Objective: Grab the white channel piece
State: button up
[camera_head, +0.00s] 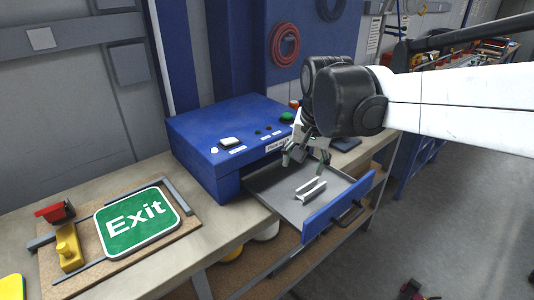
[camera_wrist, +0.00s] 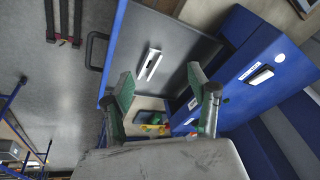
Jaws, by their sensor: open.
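The white channel piece (camera_head: 311,190) lies in the open drawer (camera_head: 277,203) of the blue box. It is a short, pale, slotted bar and touches nothing but the drawer floor. In the wrist view the white channel piece (camera_wrist: 150,64) lies on the grey drawer floor, beyond the fingertips. My gripper (camera_head: 306,162) is above the back part of the drawer, apart from the piece. In the wrist view my gripper (camera_wrist: 159,82) has its two green-padded fingers spread wide with nothing between them.
The blue box (camera_head: 225,140) stands on the workbench behind the drawer. The blue drawer front (camera_head: 338,207) has a dark handle and juts past the bench edge. A green Exit sign (camera_head: 137,222) lies on a board at left, beside a yellow block (camera_head: 69,247) and a red piece (camera_head: 54,212).

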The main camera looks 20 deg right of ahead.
jog(key=w+d+f+m+g, duration=0.2)
jog(key=w+d+m, duration=0.1)
jog(key=w+d, duration=0.3)
jog(key=m+g, duration=0.2)
jog(key=m, duration=0.2)
send_over(312, 184)
jog(key=s, duration=0.2)
notch_tip(312, 184, down, 4)
jog(key=shift+y, duration=0.3)
jog(key=f, duration=0.5)
jog(key=a+f, duration=0.1)
jog(key=f, duration=0.2)
jog(key=shift+f, duration=0.15)
jog(key=shift+s+a+f+p, duration=0.15)
jog(key=shift+f+p, duration=0.15)
jog(key=shift+f, duration=1.05)
jog(key=shift+s+a+f+p, duration=0.1)
jog(key=shift+f+p, duration=0.2)
jog(key=shift+f, duration=1)
grip_shut()
jog(key=shift+w+r, duration=0.1)
jog(key=shift+r, duration=0.05)
